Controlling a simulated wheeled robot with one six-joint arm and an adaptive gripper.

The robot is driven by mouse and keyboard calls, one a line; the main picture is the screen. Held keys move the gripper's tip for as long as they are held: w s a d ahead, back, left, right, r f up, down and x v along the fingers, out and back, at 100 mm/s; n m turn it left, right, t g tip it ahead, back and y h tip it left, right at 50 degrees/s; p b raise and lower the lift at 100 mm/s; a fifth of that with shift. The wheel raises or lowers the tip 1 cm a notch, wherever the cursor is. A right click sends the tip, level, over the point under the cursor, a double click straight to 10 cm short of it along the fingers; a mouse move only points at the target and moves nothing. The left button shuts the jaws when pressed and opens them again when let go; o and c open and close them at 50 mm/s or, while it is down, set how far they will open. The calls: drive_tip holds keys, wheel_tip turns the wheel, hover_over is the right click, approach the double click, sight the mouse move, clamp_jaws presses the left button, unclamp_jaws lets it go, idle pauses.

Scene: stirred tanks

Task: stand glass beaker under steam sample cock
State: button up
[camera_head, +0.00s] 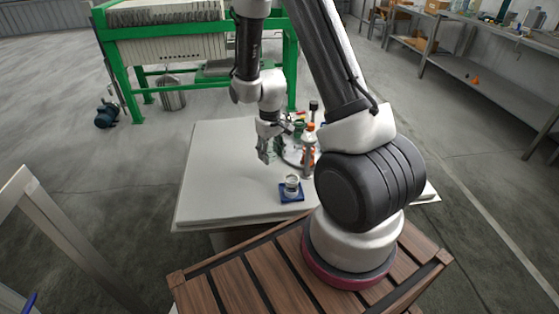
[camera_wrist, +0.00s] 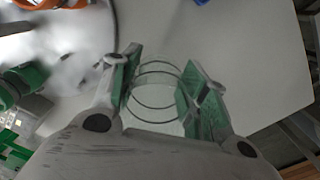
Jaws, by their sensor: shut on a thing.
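My gripper (camera_head: 265,152) is above the white table, left of a cluster of fittings. In the wrist view my gripper (camera_wrist: 166,80) has its green-padded fingers on both sides of a clear glass beaker (camera_wrist: 158,92) with dark rings, and is shut on it. The beaker is hard to make out in the head view. The fittings (camera_head: 308,148), with orange, green and metal parts, stand right of my gripper. I cannot tell which part is the steam sample cock. Green (camera_wrist: 24,82) and orange (camera_wrist: 52,4) parts show at left in the wrist view.
A blue square pad (camera_head: 285,198) with a small round vessel (camera_head: 292,183) on it lies near the table's front edge. The white table (camera_head: 215,180) is clear on its left. A green-framed machine (camera_head: 125,80) stands behind, and shelves (camera_head: 480,75) stand at right.

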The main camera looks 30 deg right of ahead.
sight(271, 171)
drive_tip(key=shift+f, duration=2.55)
drive_tip(key=shift+f, duration=0.1)
drive_tip(key=o, duration=1)
